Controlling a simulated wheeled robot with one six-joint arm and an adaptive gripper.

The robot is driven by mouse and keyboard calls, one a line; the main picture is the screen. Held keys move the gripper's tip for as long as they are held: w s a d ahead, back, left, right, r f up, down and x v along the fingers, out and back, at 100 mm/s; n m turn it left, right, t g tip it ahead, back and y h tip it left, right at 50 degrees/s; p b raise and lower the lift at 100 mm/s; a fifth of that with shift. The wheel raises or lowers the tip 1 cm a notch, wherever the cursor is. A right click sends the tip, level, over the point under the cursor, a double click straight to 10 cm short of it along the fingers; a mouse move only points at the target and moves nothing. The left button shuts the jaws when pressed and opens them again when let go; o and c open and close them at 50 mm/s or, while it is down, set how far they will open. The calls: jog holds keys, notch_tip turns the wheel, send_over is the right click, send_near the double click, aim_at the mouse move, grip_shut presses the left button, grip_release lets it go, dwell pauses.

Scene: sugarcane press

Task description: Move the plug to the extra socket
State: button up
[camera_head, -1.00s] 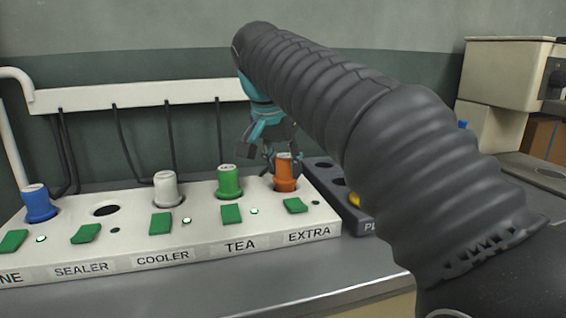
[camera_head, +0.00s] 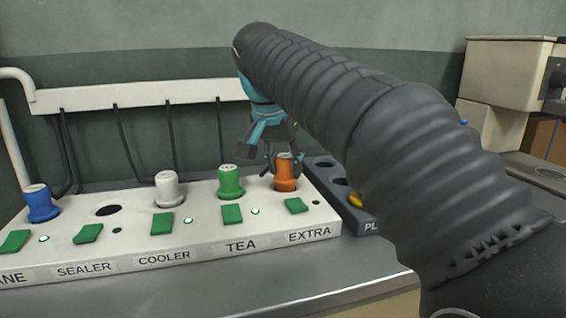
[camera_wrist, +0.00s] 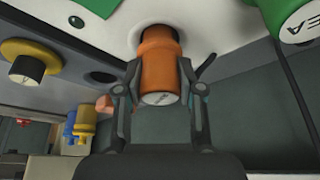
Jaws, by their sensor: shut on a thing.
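The orange plug (camera_head: 285,172) stands in the socket labelled EXTRA, at the right end of the white socket panel (camera_head: 195,258). In the wrist view the orange plug (camera_wrist: 160,65) sits between the two fingers of my gripper (camera_wrist: 160,95), with its inner end at the round hole in the panel. My gripper (camera_head: 270,158) is shut on the plug in the head view, coming from behind it. How deep the plug is seated cannot be told.
Green TEA plug (camera_head: 230,181), white COOLER plug (camera_head: 168,189) and a blue plug (camera_head: 41,203) stand in the panel. The SEALER socket (camera_head: 108,210) is empty. A dark holder (camera_head: 322,176) with a yellow plug (camera_head: 356,199) lies right of the panel. Cables hang behind.

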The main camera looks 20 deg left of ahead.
jog(key=shift+f+b, duration=0.4)
jog(key=shift+f, duration=0.25)
jog(key=o, duration=0.9)
jog(key=shift+r, duration=0.1)
jog(key=shift+p+v, duration=3.15)
jog(key=shift+v, duration=2.25)
jog(key=shift+w, duration=0.1)
